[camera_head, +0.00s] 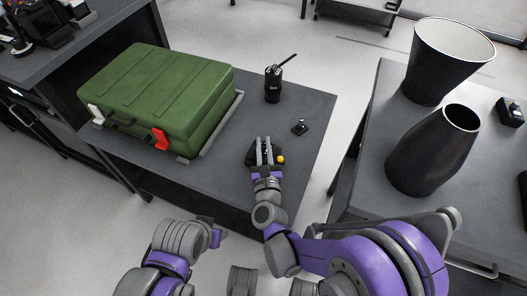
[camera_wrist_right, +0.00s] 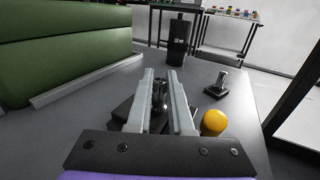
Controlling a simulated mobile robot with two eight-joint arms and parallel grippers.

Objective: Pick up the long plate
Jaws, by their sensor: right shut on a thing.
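My right gripper (camera_head: 264,143) is over the dark grey table, its fingers pointing away from me. In the right wrist view its two grey fingers (camera_wrist_right: 161,72) are closed on a dark upright part (camera_wrist_right: 160,95). A flat black piece (camera_wrist_right: 124,109) shows beside and under the fingers, low at the table top. I cannot tell whether it is joined to the gripped part, or whether either is the long plate.
A green case (camera_head: 160,90) fills the table's left side. A black radio-like device (camera_head: 272,85) stands behind the gripper, and a small black base with a post (camera_head: 299,127) is to its right. Black vases (camera_head: 435,150) stand on the right table. The front table corner is clear.

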